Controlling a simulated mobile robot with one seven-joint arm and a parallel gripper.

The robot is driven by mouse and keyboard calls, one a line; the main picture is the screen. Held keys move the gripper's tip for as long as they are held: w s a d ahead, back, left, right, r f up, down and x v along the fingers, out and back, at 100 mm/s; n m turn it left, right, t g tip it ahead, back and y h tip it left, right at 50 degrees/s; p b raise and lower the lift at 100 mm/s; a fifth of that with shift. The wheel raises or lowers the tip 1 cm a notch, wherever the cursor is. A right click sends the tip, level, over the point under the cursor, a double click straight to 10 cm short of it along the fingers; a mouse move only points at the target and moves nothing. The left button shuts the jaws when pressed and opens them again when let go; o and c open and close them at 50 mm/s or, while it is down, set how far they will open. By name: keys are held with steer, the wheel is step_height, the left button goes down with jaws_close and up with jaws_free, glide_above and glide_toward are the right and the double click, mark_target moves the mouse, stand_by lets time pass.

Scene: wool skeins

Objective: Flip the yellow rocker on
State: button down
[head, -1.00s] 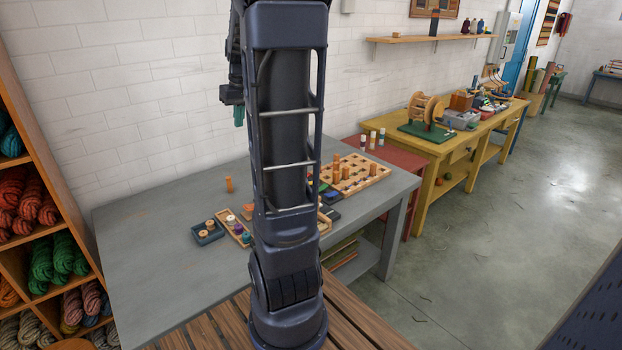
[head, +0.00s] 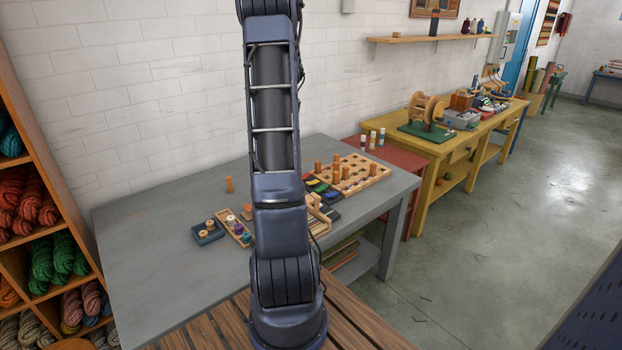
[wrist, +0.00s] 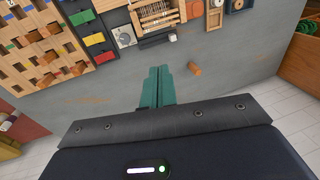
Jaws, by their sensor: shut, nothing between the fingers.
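The yellow rocker (wrist: 82,17) is one of a row of coloured rockers beside the peg board, at the upper left of the wrist view. A red one (wrist: 94,39) and a green one (wrist: 103,57) stand in line with it. Its tilt is too small to tell. My gripper (wrist: 157,70) shows teal fingers held together, empty, above bare grey table, to the right of the rockers and apart from them. In the head view the rocker row (head: 320,187) is partly seen beside my arm, and my gripper is out of sight.
The peg board (head: 350,172) with upright pegs adjoins the rockers. A lone orange peg (wrist: 195,69) stands near my fingers. A small dark tray (head: 207,234) and a wooden spool tray (head: 236,226) lie on the grey table (head: 150,260). The table's left part is clear.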

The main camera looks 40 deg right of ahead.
glide_above(309, 183)
steer(key=w+a, duration=0.2)
steer(key=a, duration=0.1)
steer(key=d+x, duration=0.1)
steer(key=x, duration=0.6)
steer(key=s+d+f+y, duration=0.1)
steer(key=s+d+f, duration=0.1)
steer(key=d+f, duration=0.6)
steer(key=shift+d+g, duration=0.3)
steer(key=shift+d, duration=0.35)
steer(key=shift+s+f, duration=0.1)
steer(key=shift+f, duration=0.1)
steer(key=x, duration=1.4)
steer(key=shift+a+r, duration=0.1)
steer(key=shift+a, duration=0.1)
